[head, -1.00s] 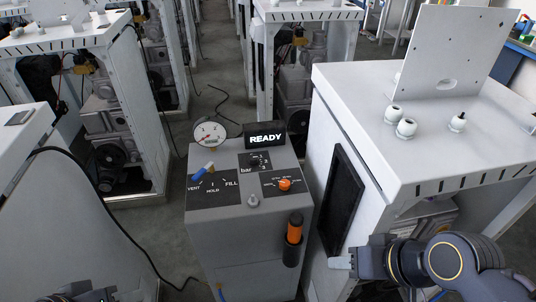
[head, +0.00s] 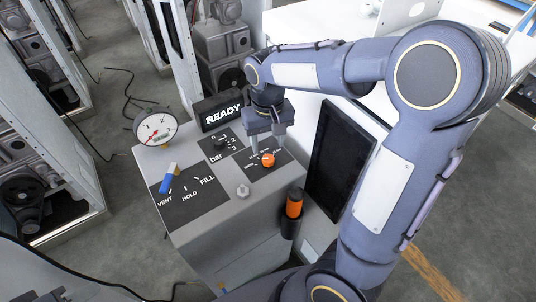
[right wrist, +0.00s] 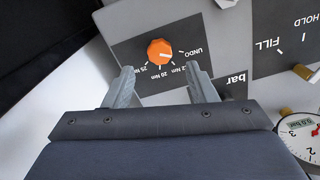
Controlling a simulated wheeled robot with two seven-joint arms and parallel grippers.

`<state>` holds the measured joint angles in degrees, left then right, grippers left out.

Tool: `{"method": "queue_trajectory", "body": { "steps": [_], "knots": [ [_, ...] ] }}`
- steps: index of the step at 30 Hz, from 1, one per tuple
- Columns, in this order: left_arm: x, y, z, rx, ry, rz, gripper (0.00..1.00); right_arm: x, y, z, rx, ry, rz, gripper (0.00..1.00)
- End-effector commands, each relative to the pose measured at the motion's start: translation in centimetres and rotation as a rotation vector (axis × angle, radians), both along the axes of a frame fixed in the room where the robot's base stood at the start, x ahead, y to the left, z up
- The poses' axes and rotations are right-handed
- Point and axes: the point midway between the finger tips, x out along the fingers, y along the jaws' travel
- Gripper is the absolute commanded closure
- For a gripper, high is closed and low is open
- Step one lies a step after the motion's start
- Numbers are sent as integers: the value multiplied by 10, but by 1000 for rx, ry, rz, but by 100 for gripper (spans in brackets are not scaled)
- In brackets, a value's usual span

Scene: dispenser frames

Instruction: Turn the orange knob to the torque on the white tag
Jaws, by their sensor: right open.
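The orange knob (head: 268,160) sits on a black dial plate on top of the grey dispenser. In the right wrist view the orange knob (right wrist: 160,53) shows upside-down labels UNDO, 12 Nm, 20 Nm and 25 Nm around it. Its white mark points right, toward the UNDO and 12 Nm side; I cannot tell exactly which. My right gripper (head: 267,147) is open above the knob, and in the wrist view its fingertips (right wrist: 160,68) stand apart on either side, just short of it. I cannot make out a white tag.
The dispenser top also bears a gauge (head: 156,127), a READY display (head: 222,113), a blue lever (head: 170,177) and a small grey knob (head: 243,190). An orange-handled tool (head: 294,206) stands in a holder on the front. A dark panel (head: 340,160) is close on the right.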

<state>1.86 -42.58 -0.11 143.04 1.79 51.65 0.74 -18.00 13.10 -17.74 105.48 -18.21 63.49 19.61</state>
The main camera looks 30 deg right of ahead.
Motion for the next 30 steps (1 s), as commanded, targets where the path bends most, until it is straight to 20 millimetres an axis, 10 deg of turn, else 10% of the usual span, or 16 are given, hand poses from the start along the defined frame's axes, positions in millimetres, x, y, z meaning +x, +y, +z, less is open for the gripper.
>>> {"method": "queue_trajectory", "body": {
  "steps": [9, 21, 30],
  "knots": [
    [0, 0, -4, 0, 0, 0, 64, -1, 0, -48, 2, 3, 0, 48],
    [0, 0, -4, 0, 0, 0, 64, -1, 0, -56, 3, -1, 0, 50],
    [0, 0, -4, 0, 0, 0, 64, -1, 0, -56, 3, -1, 0, 89]
  ]
}}
